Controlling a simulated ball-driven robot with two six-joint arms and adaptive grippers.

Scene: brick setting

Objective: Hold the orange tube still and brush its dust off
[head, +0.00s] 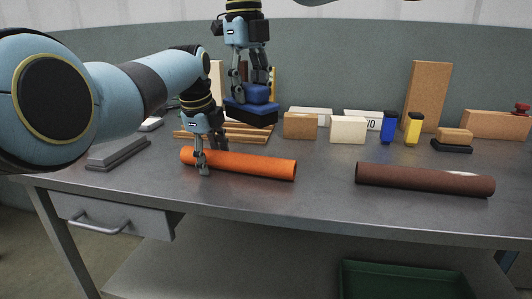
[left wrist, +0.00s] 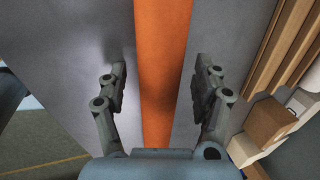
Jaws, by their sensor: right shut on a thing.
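The orange tube (head: 260,166) lies on the grey workbench toward the left. My left gripper (head: 203,162) is over the tube's left part with its fingers astride it. In the left wrist view the open fingers (left wrist: 162,90) stand on either side of the orange tube (left wrist: 163,45), with a gap on both sides. My right gripper (head: 252,86) is shut on a blue-topped brush with a black base (head: 252,114), held behind the tube. I cannot make out dust on the tube.
A brown tube (head: 420,179) lies on the right. Bench space between the tubes is clear.

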